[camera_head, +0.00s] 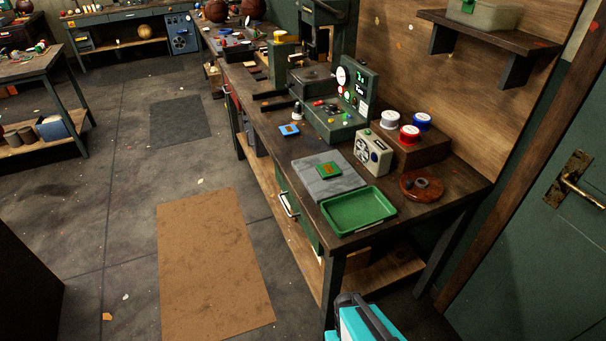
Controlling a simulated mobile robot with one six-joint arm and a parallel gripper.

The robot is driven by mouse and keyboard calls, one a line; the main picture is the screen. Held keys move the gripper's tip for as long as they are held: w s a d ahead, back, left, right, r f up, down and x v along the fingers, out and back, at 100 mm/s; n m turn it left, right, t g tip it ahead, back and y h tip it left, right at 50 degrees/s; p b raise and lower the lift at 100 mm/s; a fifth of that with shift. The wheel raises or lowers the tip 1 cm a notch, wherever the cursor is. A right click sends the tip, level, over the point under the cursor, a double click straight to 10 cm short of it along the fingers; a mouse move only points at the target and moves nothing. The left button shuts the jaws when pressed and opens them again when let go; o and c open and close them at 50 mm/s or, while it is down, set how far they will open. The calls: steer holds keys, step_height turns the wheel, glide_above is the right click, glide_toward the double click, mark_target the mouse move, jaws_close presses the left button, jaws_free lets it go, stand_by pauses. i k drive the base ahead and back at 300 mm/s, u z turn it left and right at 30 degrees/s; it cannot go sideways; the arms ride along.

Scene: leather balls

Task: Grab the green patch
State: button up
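A small green patch (329,170) with a brownish mark in its middle lies flat on a grey slab (314,187) on the workbench. A green tray (358,228), which looks empty, sits just in front of the slab near the bench's front corner. A blue patch (289,130) lies on the bench further back. My gripper is not in view, so its distance from the green patch does not show.
A cream box with dials (373,152) stands right of the slab. A green machine (340,112) stands behind. Colored spools (409,135) sit on a wooden block. A reddish round disc (421,186) lies right of the tray. Floor left of the bench is open, with a brown mat (212,265).

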mark_target(327, 170)
steer(key=z, duration=0.05)
steer(key=k, duration=0.2)
steer(key=u, duration=2.3)
steer(key=k, duration=0.65)
steer(key=z, duration=0.3)
steer(key=i, duration=1.65)
steer(key=u, duration=0.2)
